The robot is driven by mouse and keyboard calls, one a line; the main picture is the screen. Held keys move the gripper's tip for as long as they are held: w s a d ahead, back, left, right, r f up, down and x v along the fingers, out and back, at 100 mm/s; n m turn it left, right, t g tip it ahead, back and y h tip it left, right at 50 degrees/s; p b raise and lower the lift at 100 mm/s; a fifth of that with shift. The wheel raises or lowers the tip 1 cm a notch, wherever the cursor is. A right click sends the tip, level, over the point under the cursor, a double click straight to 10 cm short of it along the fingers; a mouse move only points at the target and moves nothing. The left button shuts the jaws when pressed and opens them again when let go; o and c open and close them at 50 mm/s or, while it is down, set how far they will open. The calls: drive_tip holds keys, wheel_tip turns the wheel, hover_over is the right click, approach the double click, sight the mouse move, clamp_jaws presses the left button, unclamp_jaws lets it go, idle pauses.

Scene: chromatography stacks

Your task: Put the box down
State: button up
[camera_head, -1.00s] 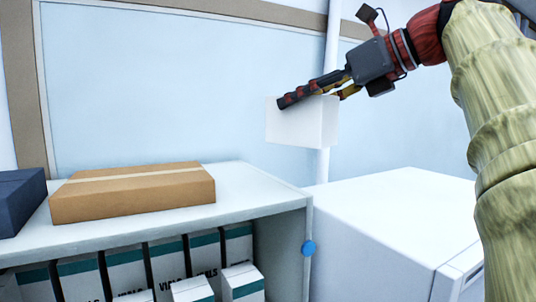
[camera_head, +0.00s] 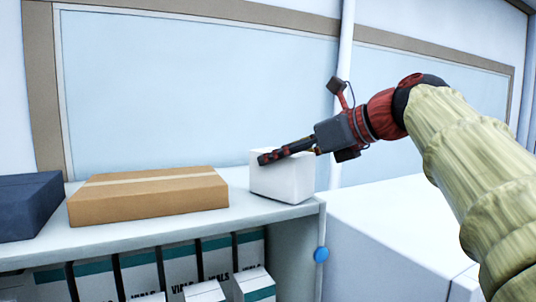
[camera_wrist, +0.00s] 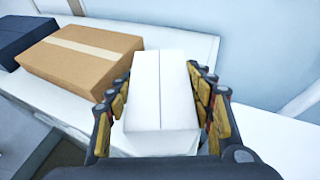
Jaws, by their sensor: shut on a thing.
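The white box (camera_head: 284,182) is at the right end of the top of the shelf unit (camera_head: 225,222). My gripper (camera_head: 268,157) reaches over it from the right and is shut on it. In the wrist view the box (camera_wrist: 161,105) lies between the two fingers of my gripper (camera_wrist: 160,82), its seamed top facing the camera. The box looks about level. Its base is at or just above the shelf top; I cannot tell whether it touches.
A brown cardboard box (camera_head: 148,198) lies left of the white box, with a gap between. A dark blue box (camera_head: 28,207) is farther left. Several vial cartons (camera_head: 180,270) stand below the top. A white cabinet (camera_head: 390,230) stands right; a vertical pipe (camera_head: 343,90) is behind.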

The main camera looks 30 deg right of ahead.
drive_tip(key=shift+f, duration=0.2)
drive_tip(key=o, duration=1.2)
drive_tip(key=shift+o, duration=0.2)
drive_tip(key=shift+r, duration=0.1)
drive_tip(key=shift+r, duration=0.15)
drive_tip(key=b+v, duration=0.1)
drive_tip(key=v, duration=1.1)
drive_tip(key=shift+b, duration=0.4)
